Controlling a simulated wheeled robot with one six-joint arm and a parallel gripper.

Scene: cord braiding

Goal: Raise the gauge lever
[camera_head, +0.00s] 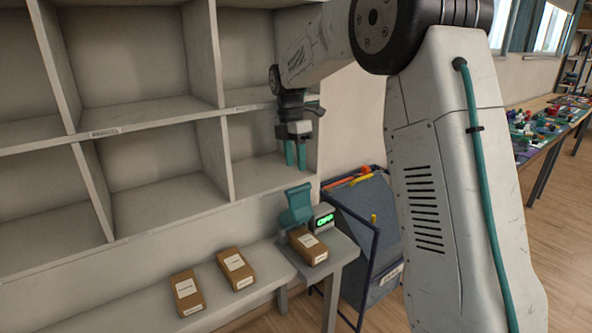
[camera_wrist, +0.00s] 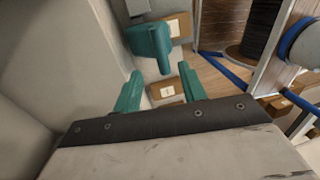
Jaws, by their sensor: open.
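The gauge lever (camera_head: 297,204) appears to be the teal upright piece above the end of the bench, beside a small box with a lit green display (camera_head: 323,219). In the wrist view the teal lever (camera_wrist: 150,42) shows just beyond my fingertips. My gripper (camera_head: 296,166) has teal fingers pointing down. It is open and empty, above the lever and apart from it. Both fingers of my gripper (camera_wrist: 160,72) show in the wrist view with a gap between them. The lever's lower part is partly hidden by a brown carton (camera_head: 309,246).
Two more cartons (camera_head: 186,292) (camera_head: 236,269) lie on the bench (camera_head: 140,310) to the left. Empty grey shelving (camera_head: 160,125) stands behind, close to my gripper. A blue-framed bin (camera_head: 365,225) stands right of the bench. A table of colourful items (camera_head: 545,125) is far right.

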